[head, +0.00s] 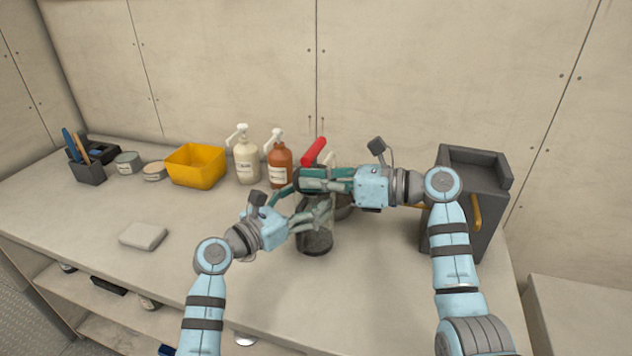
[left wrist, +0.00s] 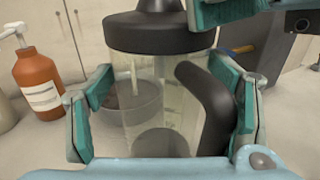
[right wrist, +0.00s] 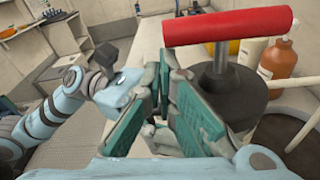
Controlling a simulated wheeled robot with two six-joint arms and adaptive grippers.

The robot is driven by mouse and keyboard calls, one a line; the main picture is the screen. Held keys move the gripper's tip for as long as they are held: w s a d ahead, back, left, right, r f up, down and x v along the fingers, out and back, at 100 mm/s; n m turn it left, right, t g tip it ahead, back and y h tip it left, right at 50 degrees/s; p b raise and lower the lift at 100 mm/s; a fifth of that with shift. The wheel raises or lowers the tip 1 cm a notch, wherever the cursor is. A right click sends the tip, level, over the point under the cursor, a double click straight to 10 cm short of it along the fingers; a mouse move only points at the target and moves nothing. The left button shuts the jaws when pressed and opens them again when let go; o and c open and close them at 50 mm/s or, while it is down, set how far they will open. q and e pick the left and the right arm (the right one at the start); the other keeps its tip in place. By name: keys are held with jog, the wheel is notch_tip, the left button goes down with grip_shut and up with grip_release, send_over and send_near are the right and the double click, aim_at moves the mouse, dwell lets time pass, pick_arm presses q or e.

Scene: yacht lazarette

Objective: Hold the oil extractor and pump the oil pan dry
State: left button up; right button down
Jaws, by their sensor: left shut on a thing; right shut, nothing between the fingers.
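The oil extractor (head: 316,241) stands upright on the bench, a clear cylinder with a dark lid and a red T-handle (head: 314,151). My right gripper (right wrist: 165,78) is shut and empty beside the lid, below the red handle (right wrist: 228,25). The grey oil pan (left wrist: 112,96) is behind the extractor, partly hidden; its rim shows in the right wrist view (right wrist: 290,112).
Cream (head: 245,162) and orange (head: 279,165) pump bottles, a yellow bin (head: 195,165) and small tins stand along the back. A dark box-shaped unit (head: 470,190) stands at right. A folded pale cloth (head: 143,235) lies at left. The front-left bench is mostly clear.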

notch_tip(320, 180, up, 8)
dwell(0.4)
jog(key=shift+d, duration=0.1)
jog(key=f+v, duration=0.1)
jog(key=v, duration=0.8)
jog(key=shift+d+r, duration=0.35)
jog(key=shift+d, duration=0.05)
jog(key=shift+s, duration=0.1)
